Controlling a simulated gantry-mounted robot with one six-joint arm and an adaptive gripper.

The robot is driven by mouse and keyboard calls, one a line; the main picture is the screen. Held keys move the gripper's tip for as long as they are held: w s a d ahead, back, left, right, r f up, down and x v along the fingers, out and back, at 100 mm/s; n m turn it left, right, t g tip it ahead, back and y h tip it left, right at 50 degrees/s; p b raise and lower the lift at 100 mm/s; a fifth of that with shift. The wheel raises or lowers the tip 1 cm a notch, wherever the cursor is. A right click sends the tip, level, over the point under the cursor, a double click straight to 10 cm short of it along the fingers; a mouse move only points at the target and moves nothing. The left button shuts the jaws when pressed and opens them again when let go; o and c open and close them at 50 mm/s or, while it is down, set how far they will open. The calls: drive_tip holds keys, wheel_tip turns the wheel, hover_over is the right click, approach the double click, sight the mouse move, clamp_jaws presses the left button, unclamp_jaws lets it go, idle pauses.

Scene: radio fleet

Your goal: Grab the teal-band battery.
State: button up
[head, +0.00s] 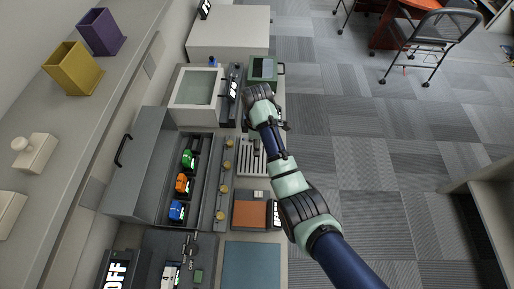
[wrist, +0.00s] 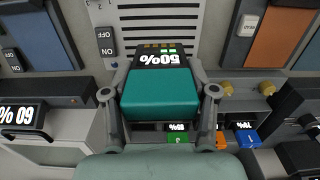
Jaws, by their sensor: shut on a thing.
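The teal-band battery (wrist: 160,95) is in the middle of the wrist view, a teal block with a dark end showing "50%" and several small lit bars. My gripper (wrist: 160,92) is shut on it, one finger at each side. Behind the battery is a pale slotted panel (wrist: 198,22), which also shows in the head view (head: 247,160). In the head view my arm hides the battery, and my fingers cannot be made out.
An open grey bin (head: 160,217) holds green (head: 188,158), orange (head: 182,184) and blue (head: 176,211) items. Yellow knobs (head: 225,166) line its right side. A white framed box (head: 176,118) and a green box (head: 263,70) stand farther back. A brown-topped unit (head: 250,214) is nearer.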

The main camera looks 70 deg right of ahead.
wheel_tip(320, 180, up, 13)
drive_tip(key=p, duration=0.8)
